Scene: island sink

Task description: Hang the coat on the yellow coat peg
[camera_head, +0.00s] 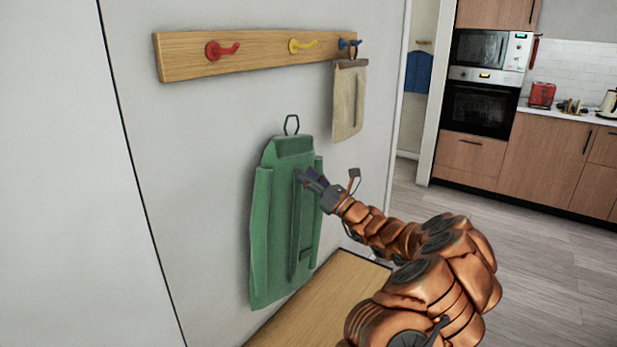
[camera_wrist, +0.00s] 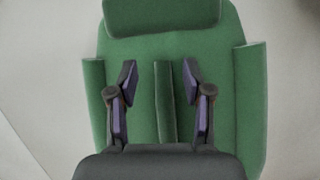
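The green coat (camera_head: 275,215) is upright against the wall, its lower end by the wooden bench. A dark hanging loop (camera_head: 291,125) sticks up from its top. In the wrist view, my gripper (camera_wrist: 160,80) is open, one finger on each side of the green ridge (camera_wrist: 165,105), with gaps showing on both sides. The coat's lower part is hidden in that view.
The wooden rail (camera_head: 260,58) also bears an empty red peg (camera_head: 221,50) and a blue peg (camera_head: 347,44). A beige hanging item (camera_head: 348,102) hangs from the blue peg, right of the coat. The wooden bench (camera_head: 325,300) lies below. Kitchen cabinets stand far right.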

